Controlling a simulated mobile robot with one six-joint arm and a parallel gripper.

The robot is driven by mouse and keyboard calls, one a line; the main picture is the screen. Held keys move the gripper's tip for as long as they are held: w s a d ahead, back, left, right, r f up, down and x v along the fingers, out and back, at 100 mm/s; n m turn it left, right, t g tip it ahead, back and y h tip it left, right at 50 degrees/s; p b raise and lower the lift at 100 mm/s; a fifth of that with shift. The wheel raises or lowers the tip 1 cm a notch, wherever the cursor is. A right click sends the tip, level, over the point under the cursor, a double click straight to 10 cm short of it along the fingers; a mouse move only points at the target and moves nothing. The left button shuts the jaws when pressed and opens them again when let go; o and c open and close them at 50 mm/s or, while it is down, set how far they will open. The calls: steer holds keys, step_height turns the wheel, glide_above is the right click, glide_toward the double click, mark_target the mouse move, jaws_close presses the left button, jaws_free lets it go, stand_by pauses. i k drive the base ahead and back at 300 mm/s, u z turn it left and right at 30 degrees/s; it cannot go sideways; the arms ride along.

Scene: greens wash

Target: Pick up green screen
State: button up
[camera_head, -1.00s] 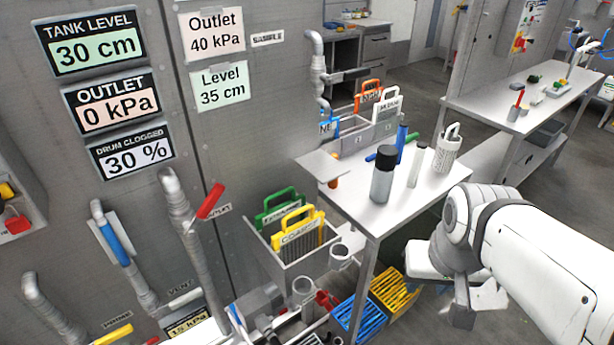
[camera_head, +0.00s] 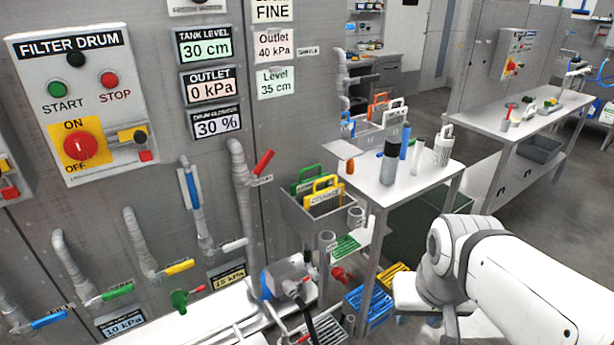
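A green-handled screen (camera_head: 306,176) stands upright in a grey wall box (camera_head: 311,224), behind a yellow-handled screen (camera_head: 325,193) labelled COARSE. Only the upper part of the green one shows; the rest is hidden by the yellow screen and the box wall. My gripper (camera_head: 450,326) is low at the right, beside the table and well apart from the box. It is partly cut off by the bottom edge, and its fingers do not show clearly.
A white table (camera_head: 405,188) with bottles stands right of the box; a bin with orange and white screens is behind it. Blue (camera_head: 366,309) and yellow (camera_head: 393,283) crates sit below. Pipes and valves line the wall at left.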

mark_target(301, 189)
steer(key=u, duration=0.05)
steer(key=i, duration=1)
steer(key=u, duration=0.05)
